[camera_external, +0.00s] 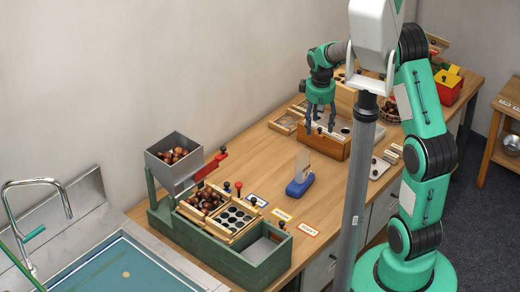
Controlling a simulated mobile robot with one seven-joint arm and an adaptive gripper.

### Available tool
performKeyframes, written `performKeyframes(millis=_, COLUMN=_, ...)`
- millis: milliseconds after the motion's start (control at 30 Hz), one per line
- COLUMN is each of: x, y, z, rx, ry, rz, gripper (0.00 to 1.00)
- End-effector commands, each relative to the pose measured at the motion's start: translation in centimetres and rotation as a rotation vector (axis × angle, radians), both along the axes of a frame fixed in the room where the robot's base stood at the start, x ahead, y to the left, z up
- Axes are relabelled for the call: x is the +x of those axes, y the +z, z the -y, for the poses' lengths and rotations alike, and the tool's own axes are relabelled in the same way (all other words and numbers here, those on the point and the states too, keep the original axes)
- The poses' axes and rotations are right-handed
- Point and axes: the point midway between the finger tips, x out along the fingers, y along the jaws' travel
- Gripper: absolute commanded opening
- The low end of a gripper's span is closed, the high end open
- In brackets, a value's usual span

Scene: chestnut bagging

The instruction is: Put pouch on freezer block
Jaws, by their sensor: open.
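A pale beige, upright flat piece that looks like the pouch (303,165) stands in or on a blue block (299,188) at the middle of the wooden bench. The blue block may be the freezer block; it is too small to be sure, and I cannot tell how the two touch. My gripper (319,129) is open and points down over the wooden box (323,147) at the back of the bench. It is well behind the pale piece and apart from it. I see nothing held between its fingers.
A green station (225,258) with chestnuts in trays and a grey hopper (174,147) stands at the left front. A sink (120,275) is beside it. Labelled cards (281,214) lie in front of the blue block. A grey post (361,170) stands before the bench.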

Motion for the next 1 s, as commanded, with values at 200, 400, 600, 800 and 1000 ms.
performKeyframes(millis=200, x=-3.8, y=7.3, z=4.3, rx=0.034, ry=-0.099, rz=0.063, gripper=0.57)
performKeyframes(millis=400, x=-8.3, y=12.4, z=8.0, rx=0.064, ry=-0.189, rz=0.117, gripper=0.57)
performKeyframes(millis=600, x=-13.3, y=16.3, z=11.1, rx=0.093, ry=-0.276, rz=0.172, gripper=0.57)
performKeyframes(millis=800, x=-18.8, y=19.1, z=13.9, rx=0.123, ry=-0.363, rz=0.228, gripper=0.57)
performKeyframes(millis=1000, x=-24.4, y=20.6, z=16.1, rx=0.154, ry=-0.448, rz=0.284, gripper=0.57)
